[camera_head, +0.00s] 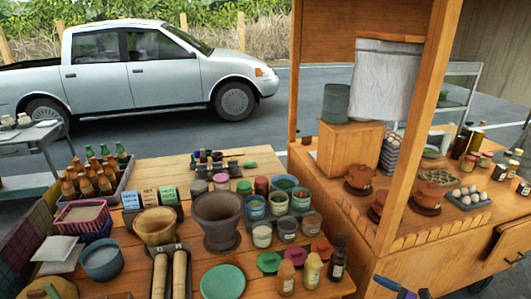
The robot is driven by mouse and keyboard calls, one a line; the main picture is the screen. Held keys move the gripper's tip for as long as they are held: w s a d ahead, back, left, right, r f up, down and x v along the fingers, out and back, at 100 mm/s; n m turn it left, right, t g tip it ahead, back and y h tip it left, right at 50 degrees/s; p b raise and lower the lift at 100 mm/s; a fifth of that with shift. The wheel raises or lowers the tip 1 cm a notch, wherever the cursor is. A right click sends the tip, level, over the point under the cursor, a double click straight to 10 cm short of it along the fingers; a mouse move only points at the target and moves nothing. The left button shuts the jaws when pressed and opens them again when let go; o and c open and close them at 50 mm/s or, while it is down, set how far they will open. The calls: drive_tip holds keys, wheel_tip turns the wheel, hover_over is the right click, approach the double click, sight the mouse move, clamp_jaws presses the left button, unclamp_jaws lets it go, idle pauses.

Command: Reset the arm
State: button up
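A dark brown clay mortar (218,212) stands upright on the wooden table (258,262). A lighter tan mortar (156,228) stands just left of it. Two long tan rods, perhaps pestles (160,275), lie side by side in a dark holder in front of the tan mortar. No gripper is seen touching any of these.
A green plate (223,282), sauce bottles (337,258) and several small tubs (262,234) crowd the table. A crate of bottles (95,180) stands left. A wooden stall (440,245) with a post (420,125) is right. A pickup truck (140,70) is behind.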

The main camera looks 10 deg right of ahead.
drive_tip(key=w+a+r+n+g+y, duration=0.2)
drive_tip(key=a+r+n+g, duration=0.25)
drive_tip(key=a+r, duration=0.35)
drive_tip(key=s+a+r+n+g, duration=0.2)
drive_tip(key=a+r+n+g, duration=0.15)
drive_tip(key=a, duration=0.35)
drive_tip(key=s+a+r+n+g+h, duration=0.1)
drive_tip(key=s+a+r+n+g, duration=0.25)
drive_tip(key=a, duration=0.35)
drive_tip(key=s+a+r+n+g, duration=0.2)
drive_tip(key=a+n+g, duration=0.15)
drive_tip(key=a, duration=0.25)
drive_tip(key=s+a+r+n+g+h, duration=0.1)
drive_tip(key=s+a+r+n+h, duration=0.15)
drive_tip(key=s, duration=0.35)
drive_tip(key=s+a+r+n+g+h, duration=0.1)
drive_tip(key=s+a+n+h, duration=0.25)
drive_tip(key=s, duration=0.25)
drive_tip(key=s+d+n+t+h, duration=0.1)
drive_tip(key=s+d+n+h, duration=0.1)
drive_tip(key=s, duration=0.3)
drive_tip(key=s+d+r+n+t+h, duration=0.1)
drive_tip(key=s+d+n+h, duration=0.1)
drive_tip(key=s+h, duration=0.3)
drive_tip(key=shift+d+n, duration=0.35)
drive_tip(key=shift+n, duration=0.35)
drive_tip(key=shift+s, duration=0.1)
drive_tip(key=shift+c, duration=0.4)
